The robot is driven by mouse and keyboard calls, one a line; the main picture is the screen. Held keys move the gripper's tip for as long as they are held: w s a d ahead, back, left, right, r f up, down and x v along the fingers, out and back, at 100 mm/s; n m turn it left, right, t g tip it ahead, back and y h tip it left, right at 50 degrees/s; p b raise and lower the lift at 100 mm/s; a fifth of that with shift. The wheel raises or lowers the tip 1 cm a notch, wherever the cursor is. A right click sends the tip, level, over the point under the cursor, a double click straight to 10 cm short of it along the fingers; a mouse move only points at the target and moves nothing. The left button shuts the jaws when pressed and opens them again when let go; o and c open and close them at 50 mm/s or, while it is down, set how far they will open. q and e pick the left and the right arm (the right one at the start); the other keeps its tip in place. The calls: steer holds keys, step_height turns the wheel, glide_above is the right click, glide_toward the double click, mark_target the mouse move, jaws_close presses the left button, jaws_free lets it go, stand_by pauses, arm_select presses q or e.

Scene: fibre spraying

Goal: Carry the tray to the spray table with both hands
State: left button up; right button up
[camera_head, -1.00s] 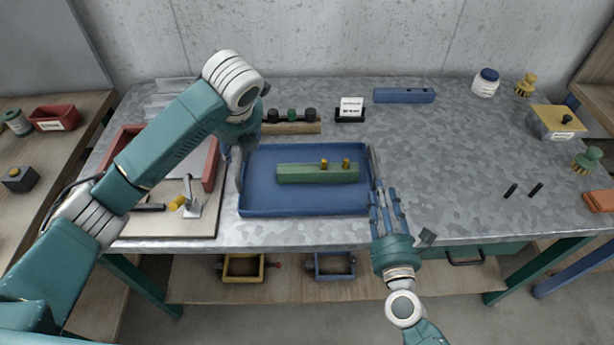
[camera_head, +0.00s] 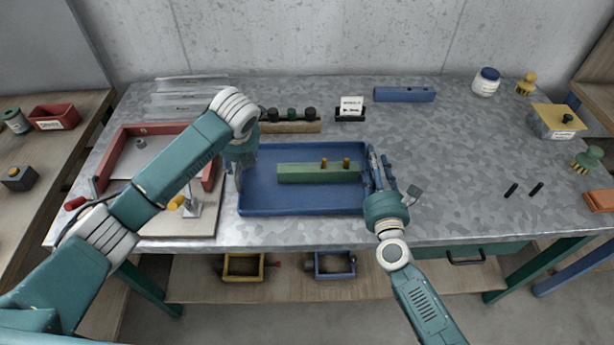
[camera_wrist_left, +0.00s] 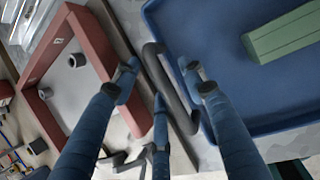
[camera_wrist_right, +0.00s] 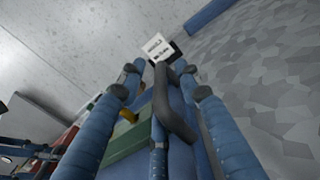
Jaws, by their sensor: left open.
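The blue tray (camera_head: 300,205) lies on the metal-topped table and holds a green block (camera_head: 310,174) with two orange pegs. It has a dark handle on each short side. My left gripper (camera_head: 238,172) is over the left handle, partly hidden by my arm in the head view. In the left wrist view its fingers are spread around that dark handle (camera_wrist_left: 170,90), apart from it. My right gripper (camera_head: 378,166) is at the tray's right side. In the right wrist view its fingers are spread on both sides of the right handle (camera_wrist_right: 172,110).
A red-walled frame (camera_head: 150,129) on a board stands close left of the tray, with a toggle clamp (camera_head: 193,206) near. A rack with knobs (camera_head: 290,127), a sign (camera_head: 351,106) and a blue bar (camera_head: 404,95) lie behind. The table right of the tray is mostly clear.

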arm_select(q)
steer(key=shift+c, duration=0.3)
arm_select(e)
steer(key=shift+c, duration=0.3)
arm_select(q)
steer(key=c, duration=0.9)
arm_select(e)
jaws_close()
arm_select(q)
jaws_close()
